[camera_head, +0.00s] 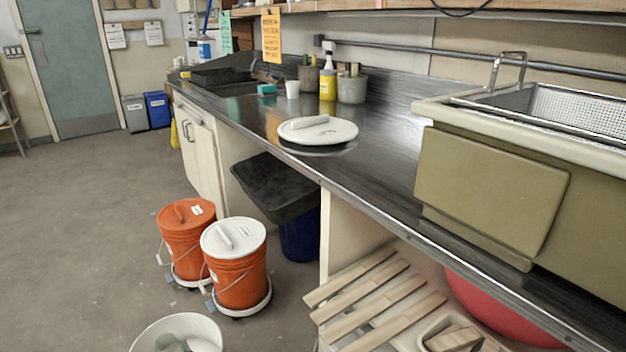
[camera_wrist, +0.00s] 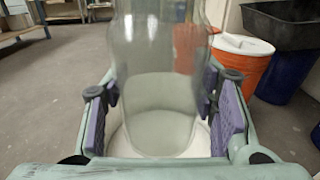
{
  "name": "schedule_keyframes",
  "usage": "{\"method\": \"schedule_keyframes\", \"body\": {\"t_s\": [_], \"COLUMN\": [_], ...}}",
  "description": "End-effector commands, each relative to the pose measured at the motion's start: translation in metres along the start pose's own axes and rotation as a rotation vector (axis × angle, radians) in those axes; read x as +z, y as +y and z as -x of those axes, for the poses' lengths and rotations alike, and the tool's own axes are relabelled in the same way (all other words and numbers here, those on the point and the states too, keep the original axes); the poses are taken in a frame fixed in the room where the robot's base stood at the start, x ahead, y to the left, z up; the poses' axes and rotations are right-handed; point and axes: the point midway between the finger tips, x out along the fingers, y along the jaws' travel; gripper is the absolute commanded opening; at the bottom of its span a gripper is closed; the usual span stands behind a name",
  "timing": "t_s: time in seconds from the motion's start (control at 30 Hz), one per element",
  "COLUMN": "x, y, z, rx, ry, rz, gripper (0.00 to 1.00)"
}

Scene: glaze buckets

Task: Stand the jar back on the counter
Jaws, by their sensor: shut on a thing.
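The jar (camera_wrist: 158,60) is clear, see-through glass and fills the middle of the wrist view. My gripper (camera_wrist: 162,90) is shut on it, with a purple pad on each side of the glass. Its top end runs out of the picture. A white round surface shows around and behind its lower part. In the head view, a white bucket (camera_head: 145,334) at the bottom edge has a grey-green shape in it, too cut off to identify surely. The dark counter (camera_head: 385,150) runs along the right of the head view. My gripper cannot be made out clearly there.
Two orange buckets (camera_head: 186,248) (camera_head: 240,282) stand on the floor before the counter. A white lid (camera_head: 318,132) lies on the counter, with a yellow spray bottle (camera_head: 327,86) and pots behind it. A sink (camera_head: 570,105) stands at right. The counter between lid and sink is clear.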

Motion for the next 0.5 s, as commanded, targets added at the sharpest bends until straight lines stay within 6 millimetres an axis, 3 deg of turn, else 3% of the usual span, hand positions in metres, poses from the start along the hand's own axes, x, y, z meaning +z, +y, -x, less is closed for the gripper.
{"method": "schedule_keyframes", "body": {"t_s": [0.17, 0.5], "x": [-0.012, -0.057], "y": [-0.034, -0.176], "z": [0.016, 0.077], "rx": [-0.059, -0.308], "ry": [0.002, 0.003], "rz": [0.003, 0.004], "gripper": [0.07, 0.07]}}
